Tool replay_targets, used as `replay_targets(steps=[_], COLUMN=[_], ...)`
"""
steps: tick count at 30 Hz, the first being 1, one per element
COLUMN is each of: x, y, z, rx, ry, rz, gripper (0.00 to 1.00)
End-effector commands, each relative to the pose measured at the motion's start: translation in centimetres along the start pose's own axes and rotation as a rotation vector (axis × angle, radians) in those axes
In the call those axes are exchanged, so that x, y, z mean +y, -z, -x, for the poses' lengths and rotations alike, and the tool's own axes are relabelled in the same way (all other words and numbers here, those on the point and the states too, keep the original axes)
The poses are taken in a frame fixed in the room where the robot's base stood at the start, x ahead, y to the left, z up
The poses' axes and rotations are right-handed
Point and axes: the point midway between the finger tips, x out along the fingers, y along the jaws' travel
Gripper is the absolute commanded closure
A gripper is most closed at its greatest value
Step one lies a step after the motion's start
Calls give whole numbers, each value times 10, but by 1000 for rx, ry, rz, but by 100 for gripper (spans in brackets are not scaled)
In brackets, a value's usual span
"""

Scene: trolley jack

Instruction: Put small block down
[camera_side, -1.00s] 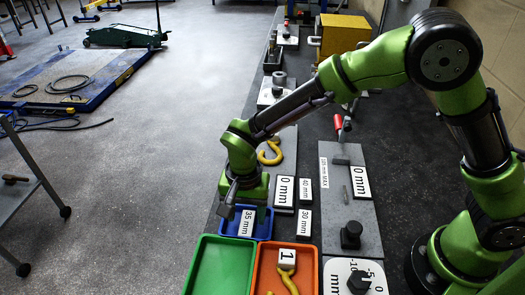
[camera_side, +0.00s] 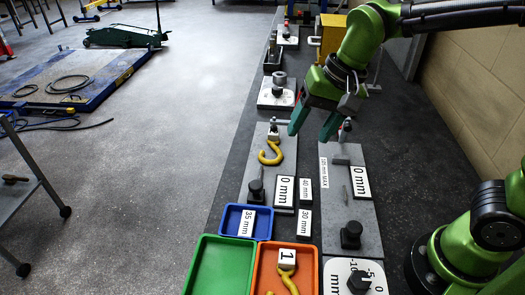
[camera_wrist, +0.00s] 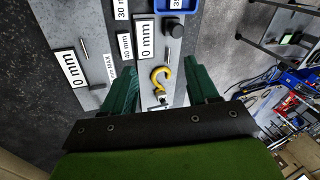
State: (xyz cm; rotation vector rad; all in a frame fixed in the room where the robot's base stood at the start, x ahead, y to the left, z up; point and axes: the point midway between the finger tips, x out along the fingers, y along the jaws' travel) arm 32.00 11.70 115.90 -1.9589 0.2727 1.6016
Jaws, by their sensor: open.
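A small block labelled 35 mm (camera_side: 247,222) lies in the blue tray (camera_side: 226,220) in the side view. In the wrist view the blue tray (camera_wrist: 191,8) is cut off by the top edge, with part of the block's label showing. My gripper (camera_side: 311,131) is open and empty, raised well beyond the tray, above the far ends of the grey plates. In the wrist view its two green fingers stand wide apart, with a yellow hook (camera_wrist: 160,78) visible between them below. Nothing is between the fingers.
Blocks labelled 40 mm (camera_side: 305,190) and 30 mm (camera_side: 304,222) lie beside a 0 mm block (camera_side: 284,191). A green tray (camera_side: 219,265) and an orange tray (camera_side: 305,262) stand in front. Black knobs and a red-handled clamp rise from the plates.

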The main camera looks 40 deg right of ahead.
Motion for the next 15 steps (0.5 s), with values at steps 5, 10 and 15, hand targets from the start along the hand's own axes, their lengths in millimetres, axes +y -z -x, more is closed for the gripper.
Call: replay_targets(steps=[5,10,15], x=[60,94,106], y=[-6,-16,-21], z=[41,52,54], rx=[161,287,338], ry=[113,141,142], rz=[122,218,258], gripper=[41,41,41])
